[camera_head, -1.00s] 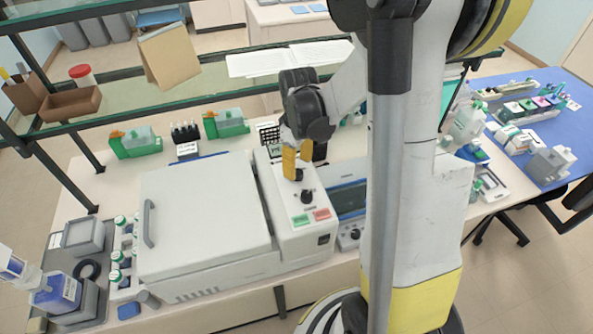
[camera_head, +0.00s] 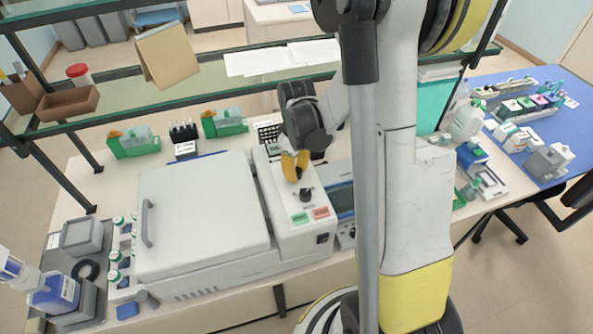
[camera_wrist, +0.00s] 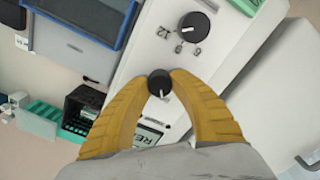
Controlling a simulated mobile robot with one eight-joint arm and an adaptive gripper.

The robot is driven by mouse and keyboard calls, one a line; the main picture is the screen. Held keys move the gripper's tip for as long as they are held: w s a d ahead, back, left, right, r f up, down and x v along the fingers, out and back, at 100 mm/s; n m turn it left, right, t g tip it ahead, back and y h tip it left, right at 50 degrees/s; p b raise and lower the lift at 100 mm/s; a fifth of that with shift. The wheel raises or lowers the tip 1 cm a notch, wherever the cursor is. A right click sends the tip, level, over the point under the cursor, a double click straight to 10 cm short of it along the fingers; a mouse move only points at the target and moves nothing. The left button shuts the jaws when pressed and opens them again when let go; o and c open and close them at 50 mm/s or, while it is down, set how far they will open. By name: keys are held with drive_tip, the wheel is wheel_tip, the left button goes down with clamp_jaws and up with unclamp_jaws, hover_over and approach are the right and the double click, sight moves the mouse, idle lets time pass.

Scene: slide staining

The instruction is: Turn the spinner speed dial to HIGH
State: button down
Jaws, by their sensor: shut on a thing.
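The spinner's control panel (camera_head: 283,197) is a sloped white strip right of its closed lid. My gripper (camera_head: 296,170) is over the upper part of this panel. In the wrist view its curved yellow fingers (camera_wrist: 159,84) are shut on a small black knob (camera_wrist: 159,86), which has a light pointer mark. A larger black dial (camera_wrist: 194,27) with a white pointer line and printed marks sits apart from the fingers; it also shows in the head view (camera_head: 306,194). The marks around the held knob are too small or covered to read.
The spinner's white lid (camera_head: 200,205) fills the bench to the left. Green START-like and red buttons (camera_head: 320,213) lie below the dial. A blue-windowed device (camera_head: 342,199) stands close on the right. A glass shelf (camera_head: 190,80) crosses behind and above.

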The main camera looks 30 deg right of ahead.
drive_tip(key=shift+f+m, duration=0.1)
drive_tip(key=shift+m, duration=0.2)
drive_tip(key=m+b, duration=0.2)
drive_tip(key=m, duration=0.1)
drive_tip(key=m+b, duration=0.2)
drive_tip(key=m, duration=0.2)
drive_tip(key=shift+b, duration=0.4)
drive_tip(key=m+b, duration=0.1)
drive_tip(key=m, duration=0.3)
drive_tip(key=shift+m+b, duration=0.35)
drive_tip(key=shift+m, duration=0.05)
drive_tip(key=shift+m+b, duration=0.45)
drive_tip(key=shift+m, duration=1.35)
drive_tip(key=c, duration=1.1)
unclamp_jaws()
drive_tip(key=shift+o, duration=0.2)
